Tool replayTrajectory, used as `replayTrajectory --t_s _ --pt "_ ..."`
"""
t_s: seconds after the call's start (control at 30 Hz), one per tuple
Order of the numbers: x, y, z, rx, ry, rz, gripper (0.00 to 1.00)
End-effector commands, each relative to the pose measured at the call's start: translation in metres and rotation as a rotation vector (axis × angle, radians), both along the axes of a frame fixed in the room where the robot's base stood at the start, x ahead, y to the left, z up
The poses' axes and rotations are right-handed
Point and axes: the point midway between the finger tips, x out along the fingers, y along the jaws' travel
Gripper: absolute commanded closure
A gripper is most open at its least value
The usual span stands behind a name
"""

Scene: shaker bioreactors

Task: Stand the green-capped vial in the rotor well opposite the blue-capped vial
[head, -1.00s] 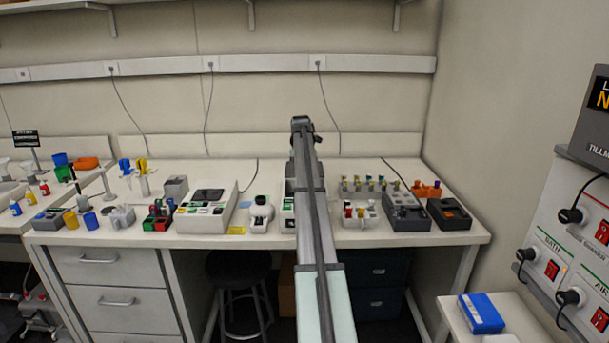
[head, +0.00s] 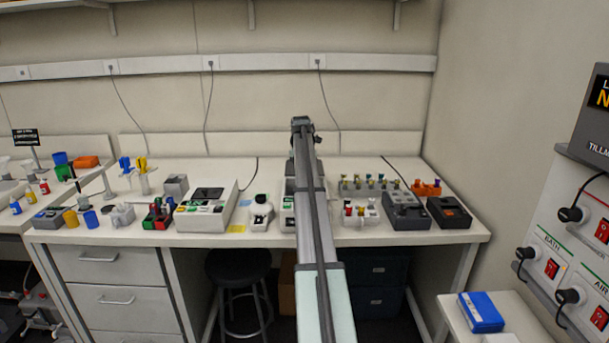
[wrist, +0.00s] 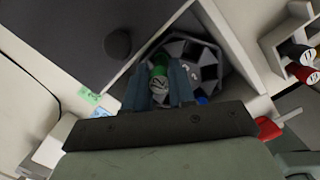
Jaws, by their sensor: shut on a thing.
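In the wrist view my gripper (wrist: 172,88) is shut on the green-capped vial (wrist: 159,82), with a finger on each side of the cap. The vial is in front of the dark rotor (wrist: 200,58), toward its left part; I cannot tell whether its lower end is inside a well. The blue-capped vial (wrist: 202,99) shows only as a bit of blue at the rotor's lower edge, partly hidden by my finger. In the head view my own arm hides the rotor, the vials and the fingers.
In the wrist view a dark lid with a round knob (wrist: 118,43) is at upper left. A white rack with red and black capped vials (wrist: 300,60) is at right. In the head view a white rack (head: 361,213) and a dark grey device (head: 405,212) stand right of my arm.

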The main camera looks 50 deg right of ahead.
Motion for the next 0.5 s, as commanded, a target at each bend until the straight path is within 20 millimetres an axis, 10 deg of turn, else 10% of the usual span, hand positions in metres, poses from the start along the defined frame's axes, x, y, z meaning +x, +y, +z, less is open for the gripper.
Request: replayTrajectory --t_s 0.5 --pt "0.0000 0.0000 -0.0064 0.000 0.000 0.000 0.93"
